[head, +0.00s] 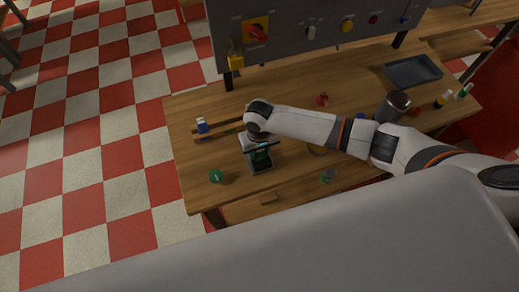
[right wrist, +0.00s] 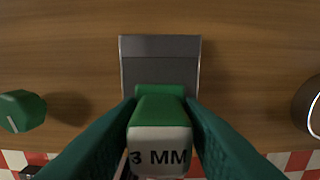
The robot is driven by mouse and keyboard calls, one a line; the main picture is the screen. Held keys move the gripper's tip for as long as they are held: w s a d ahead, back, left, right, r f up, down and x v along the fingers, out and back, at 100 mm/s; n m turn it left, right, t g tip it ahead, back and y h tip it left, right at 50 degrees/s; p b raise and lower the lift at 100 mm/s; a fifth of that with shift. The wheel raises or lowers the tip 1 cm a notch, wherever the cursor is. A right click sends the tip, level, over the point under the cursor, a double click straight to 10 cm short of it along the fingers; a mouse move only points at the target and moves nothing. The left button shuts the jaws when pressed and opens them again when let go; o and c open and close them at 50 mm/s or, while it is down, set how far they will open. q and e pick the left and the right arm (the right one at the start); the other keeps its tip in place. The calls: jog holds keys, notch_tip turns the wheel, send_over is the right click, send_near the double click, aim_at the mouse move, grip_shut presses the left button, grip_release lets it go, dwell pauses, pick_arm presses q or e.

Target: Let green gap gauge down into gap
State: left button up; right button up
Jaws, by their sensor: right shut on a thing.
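My right gripper (head: 262,152) is shut on the green gap gauge (head: 260,158), low over the wooden table. In the right wrist view the gauge (right wrist: 160,138) shows its pale end marked "3 MM" between the two dark green fingers (right wrist: 160,112). A grey block (right wrist: 160,60) lies directly beyond the gauge and is partly hidden by it. The block also shows under the gripper in the head view (head: 262,168). The gap itself is hidden, and I cannot tell whether the gauge's far end touches the block. My left gripper is not in view.
A green knob-like piece (head: 216,176) stands left of the block. A blue and white piece (head: 202,126) sits on a wooden strip behind it. A dark cylinder (head: 393,105) and a dark tray (head: 413,70) are at the right. A control panel (head: 290,45) rises behind.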

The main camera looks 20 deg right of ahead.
dwell(0.3)
jog(key=o, duration=1.1)
jog(key=shift+c, duration=0.2)
